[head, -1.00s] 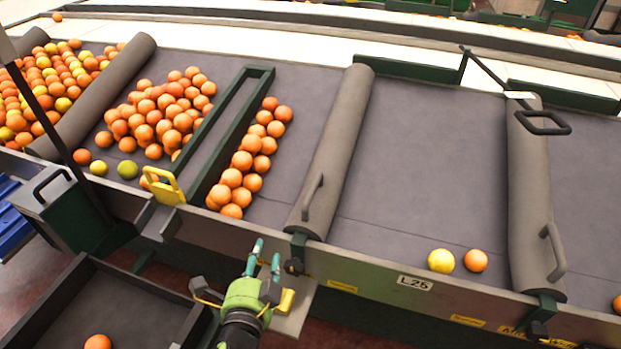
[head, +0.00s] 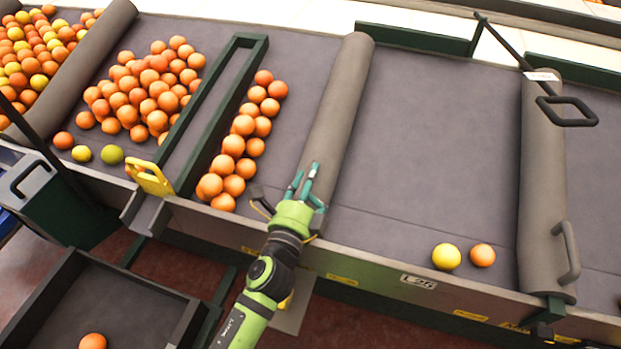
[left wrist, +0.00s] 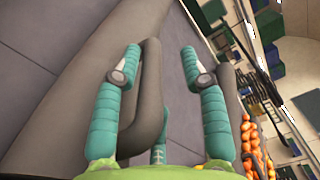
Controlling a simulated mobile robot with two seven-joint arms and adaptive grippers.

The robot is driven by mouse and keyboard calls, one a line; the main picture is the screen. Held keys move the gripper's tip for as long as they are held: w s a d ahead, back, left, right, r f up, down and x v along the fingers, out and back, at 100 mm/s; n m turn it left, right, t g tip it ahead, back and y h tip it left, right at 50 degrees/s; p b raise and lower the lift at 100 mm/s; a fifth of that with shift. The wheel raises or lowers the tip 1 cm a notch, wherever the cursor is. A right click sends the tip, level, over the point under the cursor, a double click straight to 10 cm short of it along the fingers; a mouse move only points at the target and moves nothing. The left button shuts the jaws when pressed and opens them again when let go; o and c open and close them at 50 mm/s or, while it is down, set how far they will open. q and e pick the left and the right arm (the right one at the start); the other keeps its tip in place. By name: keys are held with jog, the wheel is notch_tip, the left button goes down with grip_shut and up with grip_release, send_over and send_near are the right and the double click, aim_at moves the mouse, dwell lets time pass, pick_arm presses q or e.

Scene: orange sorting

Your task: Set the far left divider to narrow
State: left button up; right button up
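A grey padded divider (head: 345,90) runs across the belt in the middle of the head view. My left gripper (head: 306,182) is at its near end, over its handle. In the left wrist view, the dark loop handle (left wrist: 150,95) lies between the teal fingers of the left gripper (left wrist: 163,75), closer to the left finger. The fingers are apart and do not look closed on it. Another grey padded divider (head: 78,58) stands at the upper left, and a third (head: 543,180) with its own handle stands at the right. My right gripper is not in view.
A green frame (head: 205,120) with a yellow handle (head: 150,180) stands left of the middle divider, with orange piles (head: 150,85) beside it. A yellow fruit (head: 446,257) and an orange (head: 482,255) lie in the right lane. A dark crate (head: 110,295) is below left.

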pick_arm(q)
jog(key=c, duration=0.7)
grip_shut()
jog(key=o, duration=0.7)
grip_release()
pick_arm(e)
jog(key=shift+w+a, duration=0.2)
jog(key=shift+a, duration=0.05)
pick_arm(q)
jog(key=shift+v, duration=3.9)
jog(key=shift+s+b, duration=0.2)
jog(key=shift+b, duration=0.1)
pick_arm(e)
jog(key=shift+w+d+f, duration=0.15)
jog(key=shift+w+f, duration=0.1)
